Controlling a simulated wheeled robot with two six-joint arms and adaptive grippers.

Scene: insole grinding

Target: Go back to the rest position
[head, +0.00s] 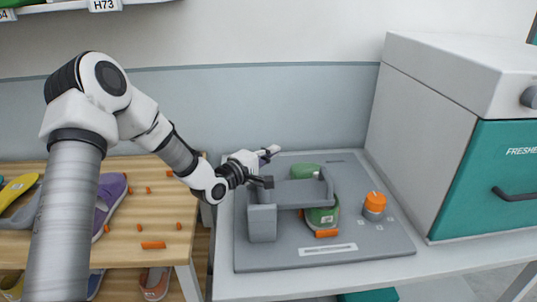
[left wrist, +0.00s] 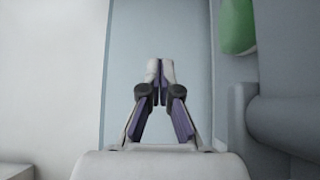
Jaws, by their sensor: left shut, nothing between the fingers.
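My left gripper (head: 270,152) reaches in from the left, above the left back part of the grey grinding machine (head: 380,243). Its fingers point to the right and are empty. In the left wrist view the left gripper (left wrist: 160,72) has its fingertips together with nothing between them. A green insole (head: 318,219) stands at the machine's grey frame (head: 262,221), with another green piece (head: 305,171) behind it. Green also shows at the upper right of the left wrist view (left wrist: 237,25). My right gripper is not in view.
An orange knob (head: 374,201) sits on the machine's right side. A large white and teal box (head: 440,120) stands to the right. A wooden table (head: 150,215) at the left holds a purple insole (head: 110,197) and several orange scraps. A shelf edge (head: 60,8) is at the upper left.

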